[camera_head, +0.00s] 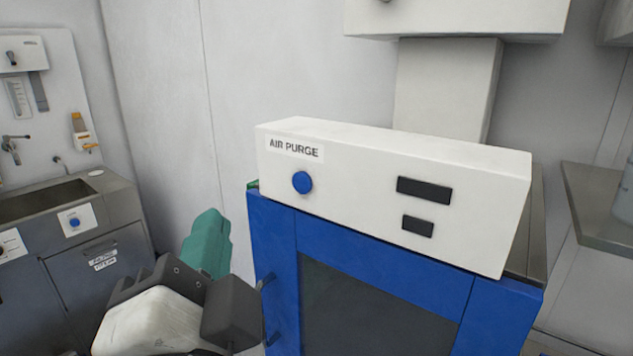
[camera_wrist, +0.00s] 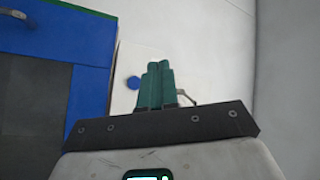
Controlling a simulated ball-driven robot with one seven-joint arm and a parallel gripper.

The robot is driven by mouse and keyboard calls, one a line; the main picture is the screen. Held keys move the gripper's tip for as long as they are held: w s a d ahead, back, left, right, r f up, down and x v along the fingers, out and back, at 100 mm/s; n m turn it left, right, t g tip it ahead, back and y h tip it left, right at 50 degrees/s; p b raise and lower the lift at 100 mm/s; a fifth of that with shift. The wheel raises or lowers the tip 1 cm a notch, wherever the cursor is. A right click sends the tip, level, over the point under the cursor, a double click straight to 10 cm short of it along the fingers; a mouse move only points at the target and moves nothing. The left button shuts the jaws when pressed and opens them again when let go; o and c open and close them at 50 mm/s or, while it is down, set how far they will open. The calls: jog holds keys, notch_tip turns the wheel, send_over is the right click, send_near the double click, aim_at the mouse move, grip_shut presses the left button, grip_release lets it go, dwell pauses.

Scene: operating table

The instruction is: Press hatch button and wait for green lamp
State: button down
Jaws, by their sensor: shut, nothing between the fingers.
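The hatch is a blue cabinet (camera_head: 272,240) with a dark window, under a white panel (camera_head: 400,165) labelled AIR PURGE. A round blue button (camera_head: 302,183) sits below the label. Two dark rectangles (camera_head: 424,190) are on the panel's right; no lit green lamp shows there. My gripper (camera_head: 212,222) has teal fingers held together, empty, left of the cabinet and below the button, apart from it in the picture. In the wrist view the shut fingers (camera_wrist: 160,68) point up beside a blue button (camera_wrist: 133,83) on a pale panel; I cannot tell the distance.
A door handle (camera_head: 267,308) sticks out at the cabinet's left edge near my gripper. A sink unit (camera_head: 105,205) stands at the left with its own blue button (camera_head: 74,222). A shelf (camera_head: 600,205) is at the right. Pale wall lies behind.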

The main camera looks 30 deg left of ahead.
jog(key=shift+w, duration=0.1)
jog(key=w+p, duration=0.2)
jog(key=w, duration=0.6)
jog(key=shift+w+d, duration=0.3)
dwell(2.0)
jog(key=shift+w, duration=0.45)
jog(key=shift+w+d, duration=0.1)
jog(key=shift+w, duration=0.25)
dwell(0.8)
jog(key=shift+s, duration=0.1)
jog(key=shift+s+b, duration=0.4)
jog(key=shift+s, duration=0.3)
jog(key=shift+s, duration=0.1)
jog(key=shift+s+a+b, duration=0.15)
jog(key=shift+s+b, duration=0.2)
jog(key=shift+s, duration=0.85)
jog(key=shift+s+a+b, duration=0.1)
jog(key=shift+s+b, duration=0.2)
jog(key=shift+s, duration=0.9)
